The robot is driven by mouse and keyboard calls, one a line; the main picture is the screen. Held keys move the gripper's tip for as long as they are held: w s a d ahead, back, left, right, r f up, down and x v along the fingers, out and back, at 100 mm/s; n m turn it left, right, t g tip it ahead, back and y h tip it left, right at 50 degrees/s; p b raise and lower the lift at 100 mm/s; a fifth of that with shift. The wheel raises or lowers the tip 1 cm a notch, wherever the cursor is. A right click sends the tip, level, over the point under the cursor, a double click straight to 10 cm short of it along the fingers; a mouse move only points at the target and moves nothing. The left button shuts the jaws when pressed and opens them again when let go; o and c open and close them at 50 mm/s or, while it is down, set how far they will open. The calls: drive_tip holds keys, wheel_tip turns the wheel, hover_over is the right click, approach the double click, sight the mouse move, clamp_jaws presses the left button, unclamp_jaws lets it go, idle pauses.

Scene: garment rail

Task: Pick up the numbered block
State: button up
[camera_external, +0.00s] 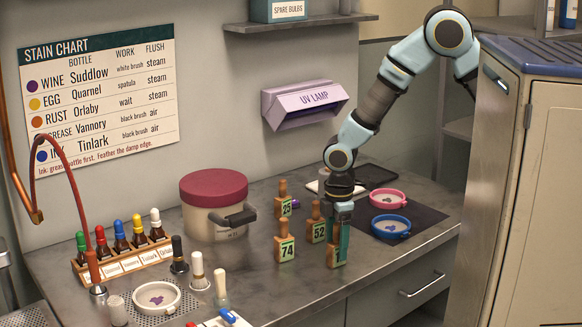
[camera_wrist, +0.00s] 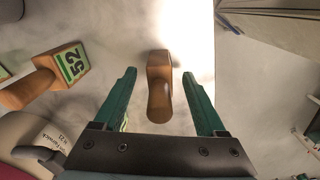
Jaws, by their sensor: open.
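Several wooden blocks with knob handles and green number labels stand on the grey counter. Block 25 (camera_external: 284,208) is at the back, block 74 (camera_external: 285,248) at the front left and block 52 (camera_external: 317,231) between. Another block (camera_external: 336,257) stands at the right front; its label is partly hidden by my gripper. My gripper (camera_external: 342,235) points down over it. In the wrist view, this block's knob (camera_wrist: 158,103) lies between the two green fingers of my gripper (camera_wrist: 159,76), with gaps on both sides. Block 52 (camera_wrist: 72,64) shows to the left there.
A lidded pot (camera_external: 214,212) stands behind the blocks on the left. Pink (camera_external: 387,198) and blue (camera_external: 391,227) dishes sit on a dark mat to the right. A bottle rack (camera_external: 123,257) and white dish (camera_external: 157,299) are at the left. A cabinet (camera_external: 545,200) bounds the right.

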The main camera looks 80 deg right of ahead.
drive_tip(key=shift+c, duration=0.3)
clamp_jaws()
idle(0.4)
